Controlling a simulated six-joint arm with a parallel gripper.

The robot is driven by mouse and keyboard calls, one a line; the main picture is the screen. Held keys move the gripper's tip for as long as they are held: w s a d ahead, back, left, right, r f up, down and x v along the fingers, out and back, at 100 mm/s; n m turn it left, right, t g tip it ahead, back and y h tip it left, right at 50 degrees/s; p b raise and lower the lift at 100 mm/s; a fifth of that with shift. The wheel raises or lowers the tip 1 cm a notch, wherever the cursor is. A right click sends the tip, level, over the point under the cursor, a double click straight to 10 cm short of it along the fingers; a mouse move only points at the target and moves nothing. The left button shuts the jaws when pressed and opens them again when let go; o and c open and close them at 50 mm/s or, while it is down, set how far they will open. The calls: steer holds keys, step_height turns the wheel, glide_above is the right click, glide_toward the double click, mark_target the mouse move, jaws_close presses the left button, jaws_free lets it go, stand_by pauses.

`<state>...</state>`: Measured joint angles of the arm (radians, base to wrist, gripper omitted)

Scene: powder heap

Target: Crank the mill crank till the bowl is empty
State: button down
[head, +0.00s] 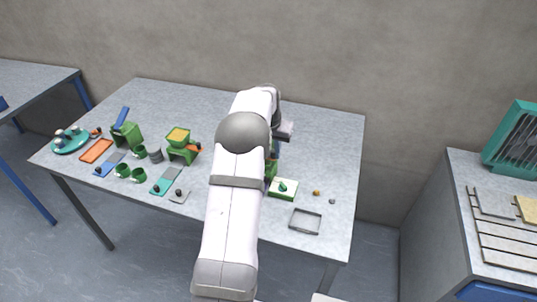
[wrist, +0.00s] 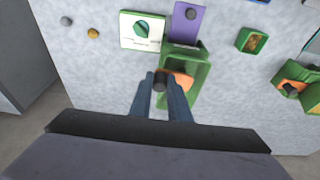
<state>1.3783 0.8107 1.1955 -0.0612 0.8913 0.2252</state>
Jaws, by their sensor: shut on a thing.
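The green mill (wrist: 198,68) stands below my gripper in the wrist view. Its orange crank arm (wrist: 182,80) ends in a dark upright knob (wrist: 160,82). My gripper (wrist: 161,88) is shut on that knob, one finger on each side. The open green top of the mill shows only green walls; I cannot tell whether any powder lies in it. In the head view my arm hides most of this mill, and only a green part (head: 271,168) shows beside it.
A second green mill (head: 180,147) with yellow material stands left of my arm. A small green box with brown contents (wrist: 252,41), a purple plate (wrist: 187,24) and a white plate with a green knob (wrist: 142,30) lie nearby. A grey frame (head: 305,221) is at the front.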

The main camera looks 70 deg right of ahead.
steer(key=shift+a, duration=0.15)
steer(key=shift+w+a+b, duration=0.4)
steer(key=shift+a+b, duration=0.05)
steer(key=shift+a, duration=0.3)
steer(key=shift+w, duration=0.1)
steer(key=shift+w+a, duration=0.65)
steer(key=shift+w, duration=0.1)
steer(key=shift+w+a, duration=0.2)
steer(key=shift+w, duration=0.6)
